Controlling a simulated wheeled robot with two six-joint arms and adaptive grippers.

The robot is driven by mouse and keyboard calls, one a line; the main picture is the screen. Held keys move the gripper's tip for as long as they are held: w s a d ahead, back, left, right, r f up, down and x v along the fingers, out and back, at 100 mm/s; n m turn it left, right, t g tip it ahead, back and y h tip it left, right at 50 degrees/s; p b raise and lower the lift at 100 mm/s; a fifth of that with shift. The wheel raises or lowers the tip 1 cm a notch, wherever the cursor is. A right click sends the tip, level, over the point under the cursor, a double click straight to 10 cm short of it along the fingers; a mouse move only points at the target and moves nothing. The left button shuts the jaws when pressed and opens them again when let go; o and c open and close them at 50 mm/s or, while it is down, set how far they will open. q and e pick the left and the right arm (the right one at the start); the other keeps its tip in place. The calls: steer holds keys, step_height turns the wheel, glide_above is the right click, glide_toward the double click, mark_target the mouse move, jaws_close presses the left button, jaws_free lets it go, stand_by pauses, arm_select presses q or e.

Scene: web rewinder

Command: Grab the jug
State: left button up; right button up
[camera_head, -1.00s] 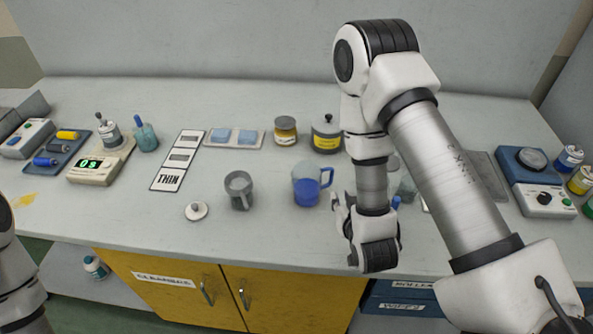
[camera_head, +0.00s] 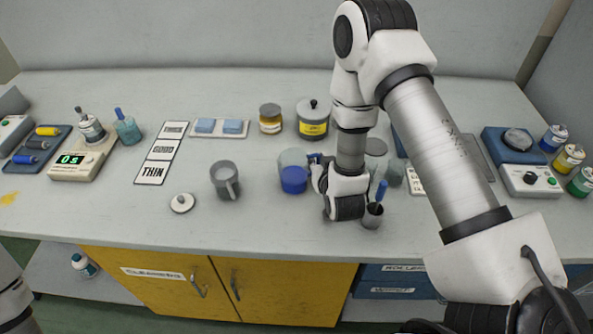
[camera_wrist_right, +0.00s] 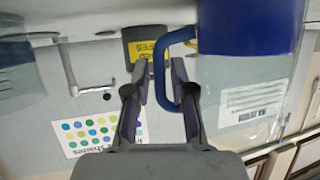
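The clear jug with blue contents (camera_head: 293,178) stands upright on the bench, its blue handle on the right side, mostly hidden by my right gripper in the head view. My right gripper (camera_head: 317,172) is at that handle. In the right wrist view the jug (camera_wrist_right: 250,75) fills the upper right. The open fingers of the right gripper (camera_wrist_right: 159,75) stand either side of the blue handle bar, one inside the loop, with gaps visible. My left gripper is out of view.
A grey metal mug (camera_head: 225,181) and a white lid (camera_head: 182,203) are left of the jug. A small dark cup (camera_head: 372,216) stands close to my right wrist. A yellow-labelled pot (camera_head: 312,124) is behind. The front bench edge is clear.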

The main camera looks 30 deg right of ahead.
jaws_close()
steer(key=shift+r, duration=0.15)
steer(key=shift+r, duration=1.55)
steer(key=shift+s+a+b, duration=0.2)
steer(key=shift+b, duration=0.2)
steer(key=s+a+r+p, duration=0.1)
steer(key=s+a+p, duration=0.9)
steer(key=s+p, duration=0.1)
steer(key=shift+s+a+r+p, duration=0.15)
steer(key=shift+s+r+p, duration=0.2)
steer(key=shift+p, duration=0.4)
